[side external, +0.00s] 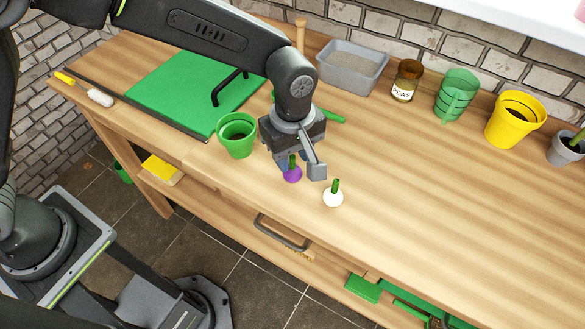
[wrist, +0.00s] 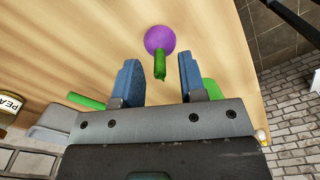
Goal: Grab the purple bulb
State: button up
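The purple bulb (side external: 292,175) with a short green stem sits on the wooden worktop near its front edge. It also shows in the wrist view (wrist: 160,39), straight beyond my fingertips, with its green stem (wrist: 160,66) pointing back between them. My gripper (side external: 302,168) is low over the worktop at the bulb. In the wrist view my gripper (wrist: 160,78) is open, with one blue-padded finger on each side of the stem and a gap to both. The side view does not show clearly whether a finger touches the bulb.
A white bulb (side external: 333,198) stands just right of my gripper. A green pot (side external: 237,136) is close on the left, with a green board (side external: 180,88) behind it. A grey tray (side external: 352,68), a peas jar (side external: 406,80) and more pots line the back. The worktop's right side is clear.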

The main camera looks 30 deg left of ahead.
grip_shut()
jog(key=shift+r, duration=0.15)
dwell(0.4)
